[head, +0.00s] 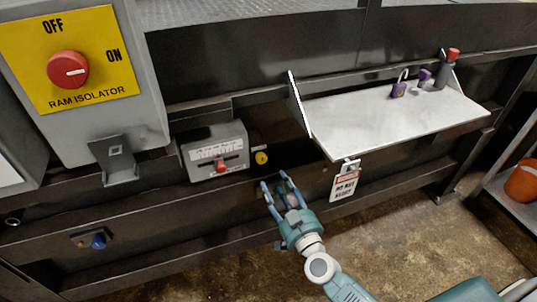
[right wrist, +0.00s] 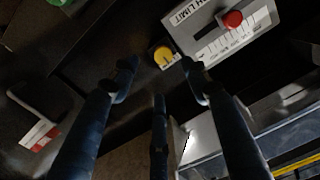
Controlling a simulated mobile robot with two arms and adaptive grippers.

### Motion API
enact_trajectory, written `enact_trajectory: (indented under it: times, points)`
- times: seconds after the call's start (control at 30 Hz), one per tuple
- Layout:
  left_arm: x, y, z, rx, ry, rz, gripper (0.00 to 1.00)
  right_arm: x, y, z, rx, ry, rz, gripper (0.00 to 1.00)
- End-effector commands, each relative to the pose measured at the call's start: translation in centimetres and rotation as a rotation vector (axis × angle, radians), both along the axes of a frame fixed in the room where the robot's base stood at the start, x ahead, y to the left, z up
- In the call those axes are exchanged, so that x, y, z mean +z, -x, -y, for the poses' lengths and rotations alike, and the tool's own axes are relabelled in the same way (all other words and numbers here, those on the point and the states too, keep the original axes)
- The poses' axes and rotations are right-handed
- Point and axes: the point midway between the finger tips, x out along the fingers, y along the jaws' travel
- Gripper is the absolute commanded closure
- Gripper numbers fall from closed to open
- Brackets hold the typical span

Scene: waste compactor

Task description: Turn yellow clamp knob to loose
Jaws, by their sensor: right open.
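The yellow clamp knob (head: 261,158) is a small round knob on the dark machine front, just right of the grey scale box. In the right wrist view the yellow knob (right wrist: 163,56) sits beyond the fingertips, with a dark line across its face. My right gripper (head: 278,185) is open and empty, below and slightly right of the knob in the head view. Its fingers (right wrist: 155,85) are spread around empty space, apart from the knob. My left gripper is not in view.
The grey scale box (head: 213,152) has a red slider. A white shelf (head: 390,120) juts out at right, with a purple padlock (head: 399,89) on it. A red-and-white tag (head: 345,182) hangs below. The ram isolator (head: 75,70) is at upper left, a blue knob (head: 98,241) at lower left.

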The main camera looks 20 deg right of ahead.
Motion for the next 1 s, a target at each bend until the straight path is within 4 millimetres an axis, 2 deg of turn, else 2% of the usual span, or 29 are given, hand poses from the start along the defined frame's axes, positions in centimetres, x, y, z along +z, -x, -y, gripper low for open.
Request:
enact_trajectory:
  times: [0.17, 0.4, 0.6, 0.8, 1.0]
  points:
    - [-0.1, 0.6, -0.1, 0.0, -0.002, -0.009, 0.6, 0.6, -1.6, -0.1, -0.003, -0.007, 0.01, 0.54]
    - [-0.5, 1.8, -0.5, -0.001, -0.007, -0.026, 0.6, 0.5, -6.2, -0.4, -0.003, -0.006, 0.009, 0.54]
    - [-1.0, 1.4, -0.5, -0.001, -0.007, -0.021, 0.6, 0.3, -9.3, -0.6, -0.002, -0.005, 0.008, 0.54]
    - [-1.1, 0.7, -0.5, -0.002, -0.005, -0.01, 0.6, 0.3, -10.7, -0.7, -0.001, -0.005, 0.007, 0.54]
    - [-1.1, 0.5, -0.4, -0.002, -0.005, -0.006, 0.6, 0.4, -10.8, -0.7, -0.001, -0.005, 0.006, 0.54]
